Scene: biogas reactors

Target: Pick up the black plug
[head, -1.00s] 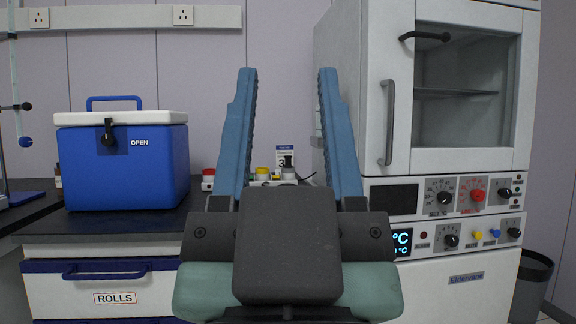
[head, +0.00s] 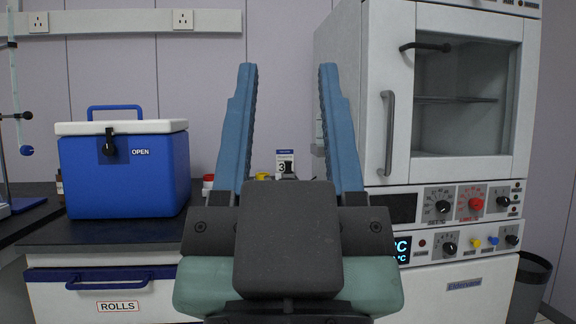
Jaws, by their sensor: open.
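My gripper (head: 288,70) is open in the middle of the head view, its two blue fingers pointing up and apart, with nothing seen between them. A small black piece (head: 289,168), which may be the black plug, shows beyond the gripper in front of a small white and blue box (head: 285,156). Its lower part is hidden behind my gripper's dark body. I cannot tell its full shape or whether it sits in something. The gripper appears nearer to me than the piece and apart from it.
A red-capped bottle (head: 208,182) and a yellow cap (head: 263,176) are partly hidden by my gripper on the dark counter (head: 120,234). A blue cooler (head: 125,177) stands left. A large white oven cabinet (head: 400,160) stands close on the right. A dark bin (head: 532,285) is at far right.

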